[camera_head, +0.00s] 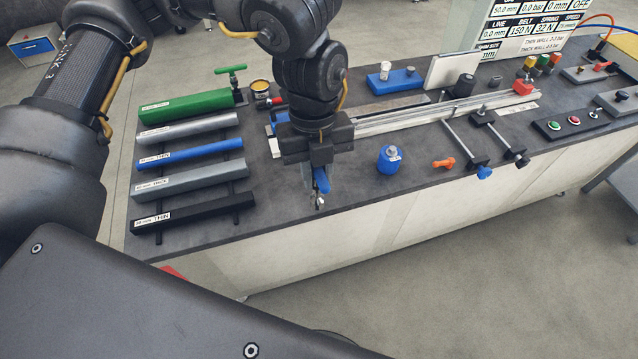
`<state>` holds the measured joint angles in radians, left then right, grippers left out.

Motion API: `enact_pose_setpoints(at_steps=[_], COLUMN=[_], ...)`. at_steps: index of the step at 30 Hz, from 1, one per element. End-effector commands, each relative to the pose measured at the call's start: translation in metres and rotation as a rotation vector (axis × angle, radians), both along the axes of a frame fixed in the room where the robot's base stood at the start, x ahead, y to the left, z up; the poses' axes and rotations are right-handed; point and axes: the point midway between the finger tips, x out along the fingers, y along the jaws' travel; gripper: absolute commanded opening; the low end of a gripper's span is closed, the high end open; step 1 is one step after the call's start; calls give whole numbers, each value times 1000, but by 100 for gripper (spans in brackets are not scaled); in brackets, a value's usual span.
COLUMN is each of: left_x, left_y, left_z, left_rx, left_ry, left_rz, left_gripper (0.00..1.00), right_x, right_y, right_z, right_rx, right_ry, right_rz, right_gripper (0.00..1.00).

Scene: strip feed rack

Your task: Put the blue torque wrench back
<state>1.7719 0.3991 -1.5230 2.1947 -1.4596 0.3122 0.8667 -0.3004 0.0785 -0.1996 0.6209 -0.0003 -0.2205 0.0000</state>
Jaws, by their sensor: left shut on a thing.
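My left gripper (314,188) points down over the front part of the dark bench top. It is shut on the blue torque wrench (322,180). Only a short blue part of the wrench and a small metal end show between and below the fingers; the rest is hidden by the gripper. I cannot tell whether its lower end touches the bench. A blue item (279,117) behind the gripper is partly covered by my arm. My right gripper is not in view.
Left of the gripper lie several long bars, among them a green one (187,106) and a black one (193,209). To the right are a blue bottle (389,160), an orange-handled item (443,163) and a long metal rail (430,112). The bench's front edge is close by.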

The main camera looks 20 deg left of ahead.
Motion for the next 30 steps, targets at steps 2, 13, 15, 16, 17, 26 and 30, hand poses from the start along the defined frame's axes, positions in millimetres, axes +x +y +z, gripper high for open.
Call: enact_pose_setpoints(at_steps=[2,13,15,16,17,26,30], left_x=[1,74,91,95,99,129,131], left_y=[1,22,28,29,30,38,39], left_z=[0,-30,-39,-49,-55,-93,-95], left_rx=[-1,0,1,-1,0,0,-2], left_ry=[0,5,5,7,7,1,0], left_rz=[2,11,11,9,8,1,-2], left_gripper=[0,0,0,0,0,0,0], right_x=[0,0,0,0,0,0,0], right_y=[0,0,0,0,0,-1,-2], right_z=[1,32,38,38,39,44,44], right_rx=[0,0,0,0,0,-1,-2], right_ry=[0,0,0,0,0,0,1], right_rz=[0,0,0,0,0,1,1], right_gripper=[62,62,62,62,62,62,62])
